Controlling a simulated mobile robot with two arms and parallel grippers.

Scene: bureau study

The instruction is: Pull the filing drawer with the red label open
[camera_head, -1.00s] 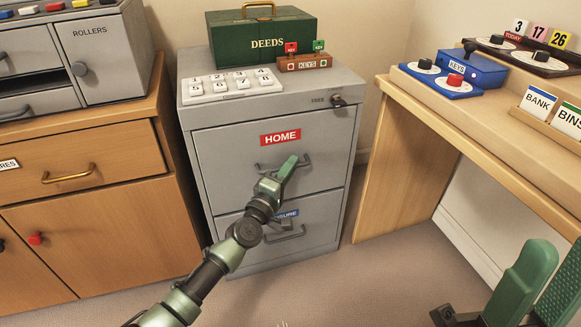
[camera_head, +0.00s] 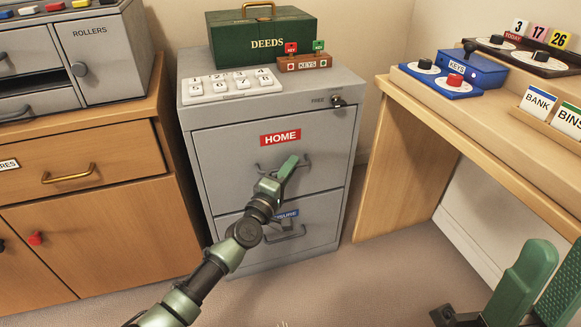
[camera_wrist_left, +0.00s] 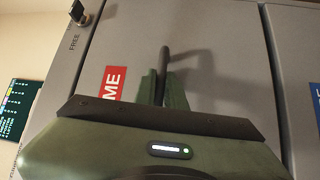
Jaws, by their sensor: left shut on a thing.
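The filing drawer with the red HOME label is the upper drawer (camera_head: 225,150) of a grey cabinet, and its front looks flush with the cabinet. The red label (camera_head: 280,138) is above its bar handle (camera_head: 268,169); part of the label shows in the left wrist view (camera_wrist_left: 113,83). My left gripper (camera_head: 290,167) is shut on the handle. In the left wrist view its green fingers (camera_wrist_left: 163,88) close around the dark handle bar (camera_wrist_left: 166,58). My right gripper (camera_head: 537,287) is at the lower right, empty, its green fingers apart.
The lower drawer (camera_head: 245,240) has a blue label, partly hidden by my left arm. A lock (camera_head: 338,101) marked FREE is at the cabinet's top right. A green DEEDS box (camera_head: 262,40) stands on top. A wooden cupboard (camera_head: 90,215) is left, a desk (camera_head: 395,170) right.

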